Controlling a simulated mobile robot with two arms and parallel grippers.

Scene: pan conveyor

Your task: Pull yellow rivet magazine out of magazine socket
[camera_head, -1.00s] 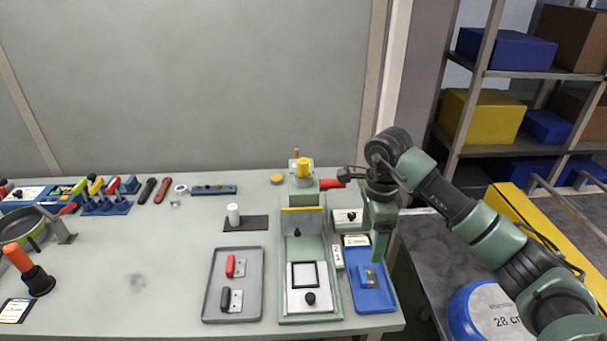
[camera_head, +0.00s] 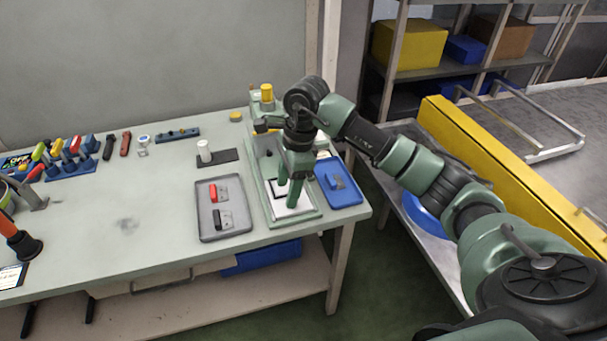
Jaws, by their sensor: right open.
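The yellow rivet magazine (camera_head: 267,92) looks like a short yellow cylinder standing upright at the top of the green press fixture (camera_head: 311,216). I cannot tell how high the fingertips are above the plate. My left gripper is not in view.
A grey tray (camera_head: 204,228) with a red and a black handled part lies left of the fixture. A blue tray (camera_head: 350,200) lies right of it, near the table edge. A white cylinder (camera_head: 205,150) on a dark mat and a yellow disc (camera_head: 236,116) stand behind left.

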